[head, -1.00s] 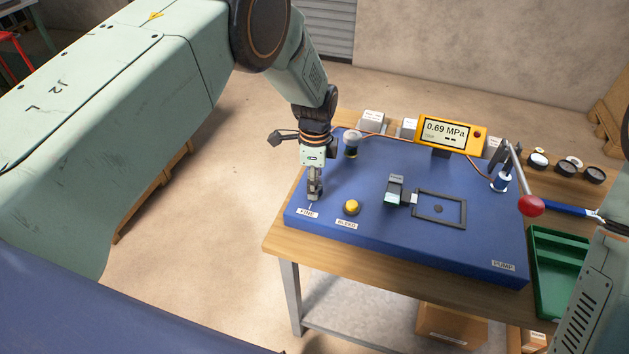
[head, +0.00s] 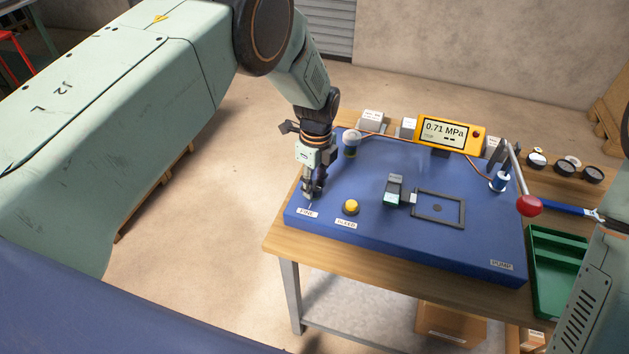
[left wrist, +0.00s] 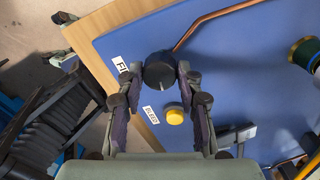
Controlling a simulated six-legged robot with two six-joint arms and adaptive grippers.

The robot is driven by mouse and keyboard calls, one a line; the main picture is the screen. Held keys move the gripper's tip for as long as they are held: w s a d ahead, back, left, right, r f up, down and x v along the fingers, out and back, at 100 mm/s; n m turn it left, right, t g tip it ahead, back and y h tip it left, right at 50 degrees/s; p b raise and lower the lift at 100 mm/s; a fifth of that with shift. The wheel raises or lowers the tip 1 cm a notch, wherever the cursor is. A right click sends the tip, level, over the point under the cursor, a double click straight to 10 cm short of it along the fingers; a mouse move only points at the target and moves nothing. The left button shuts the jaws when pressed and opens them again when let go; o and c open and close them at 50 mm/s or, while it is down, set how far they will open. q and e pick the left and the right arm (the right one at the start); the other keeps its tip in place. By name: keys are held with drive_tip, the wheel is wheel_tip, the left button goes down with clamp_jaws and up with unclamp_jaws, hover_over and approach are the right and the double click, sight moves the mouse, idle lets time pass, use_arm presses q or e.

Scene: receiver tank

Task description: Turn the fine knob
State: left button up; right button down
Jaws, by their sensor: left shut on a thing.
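The fine knob (left wrist: 160,70) is a dark round knob with a pale line on its top, seen in the left wrist view on the blue panel (head: 370,190). My left gripper (head: 312,194) points down at the panel's left corner, just behind the FINE label (head: 307,212). In the left wrist view its fingers (left wrist: 160,74) are shut on the knob from both sides. In the head view the gripper mostly hides the knob. The yellow gauge display (head: 446,132) reads 0.71 MPa.
A yellow bleed knob (head: 351,207) stands close to the right of my left gripper. A pump lever with a red ball (head: 529,205) leans over the panel's right side. A green tray (head: 557,265) lies at the table's right edge. A black square frame (head: 438,223) sits mid-panel.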

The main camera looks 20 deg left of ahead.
sight(316, 185)
idle(0.3)
use_arm(q)
drive_tip(key=o, duration=1.2)
drive_tip(key=shift+c, duration=0.2)
wheel_tip(316, 185, up, 12)
drive_tip(key=shift+w, duration=0.2)
drive_tip(key=shift+s+d+f, duration=0.1)
